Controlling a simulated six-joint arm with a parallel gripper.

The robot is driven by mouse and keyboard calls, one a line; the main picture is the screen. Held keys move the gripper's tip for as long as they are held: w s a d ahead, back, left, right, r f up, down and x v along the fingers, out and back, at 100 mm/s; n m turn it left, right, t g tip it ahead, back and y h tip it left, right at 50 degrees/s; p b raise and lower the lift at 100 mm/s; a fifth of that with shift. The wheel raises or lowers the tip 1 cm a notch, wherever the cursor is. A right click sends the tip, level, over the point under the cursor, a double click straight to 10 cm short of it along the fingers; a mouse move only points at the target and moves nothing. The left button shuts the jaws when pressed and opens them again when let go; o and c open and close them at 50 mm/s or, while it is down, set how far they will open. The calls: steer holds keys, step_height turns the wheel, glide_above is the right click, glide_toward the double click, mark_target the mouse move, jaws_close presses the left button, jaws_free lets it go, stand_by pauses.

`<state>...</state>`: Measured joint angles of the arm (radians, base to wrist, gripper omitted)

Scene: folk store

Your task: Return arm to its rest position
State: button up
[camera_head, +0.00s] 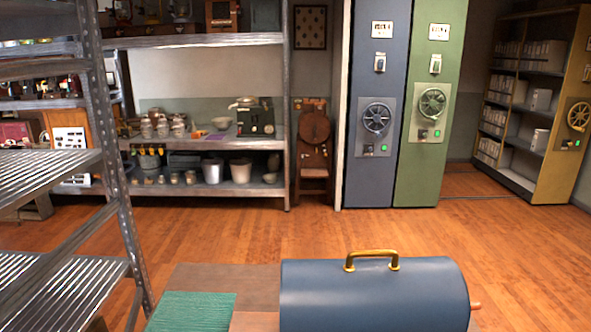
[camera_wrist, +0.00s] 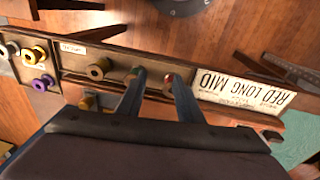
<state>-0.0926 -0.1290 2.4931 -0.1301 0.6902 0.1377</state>
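My gripper (camera_wrist: 153,76) shows in the wrist view, with its two dark fingers apart. I see nothing held between them. Whether the fingers touch the rack I cannot tell. My arm and gripper do not show in the head view.
In the head view a blue cylinder (camera_head: 375,298) with a brass handle lies at the front, beside a green ribbed mat (camera_head: 193,312). A metal shelf frame (camera_head: 105,165) stands at left. Stocked shelves (camera_head: 205,137) and tall blue and green cabinets (camera_head: 431,110) line the back. The wooden floor between is clear.

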steer(key=s+f+g+b, duration=0.1)
steer(key=s+f+b, duration=0.35)
steer(key=f, duration=0.35)
step_height(320, 180, up, 19)
steer(key=p, duration=1.8)
steer(key=shift+w+d+m+y+p, duration=0.15)
steer(key=shift+w+m+y+p, duration=0.15)
steer(key=shift+w+y+p, duration=0.1)
steer(key=s+d+f+m+g+y+b, duration=0.1)
steer(key=s+d+f+m+b, duration=0.1)
steer(key=f+b, duration=1.1)
steer(key=s+d+f+m+y+b, duration=0.1)
steer(key=s+d+f+m+b, duration=0.15)
steer(key=f+b, duration=1)
steer(key=s+d+f+m+g+y+b, duration=0.1)
steer(key=f+m+b, duration=0.2)
steer(key=f+b, duration=1)
steer(key=w+a+f+n+h+b, duration=0.1)
steer(key=f+n+b, duration=0.1)
steer(key=f+b, duration=0.6)
steer(key=w+a+f+n+t+h+b, duration=0.1)
steer(key=w+a+f+n+b, duration=0.1)
steer(key=f+b, duration=0.7)
steer(key=w+a+f+n+h+b, duration=0.1)
steer(key=w+a+f+n+b, duration=0.1)
steer(key=f+b, duration=0.6)
steer(key=shift+w+a+f+n+t+b, duration=0.25)
steer(key=shift+n+t+b, duration=0.15)
steer(key=shift+n, duration=0.35)
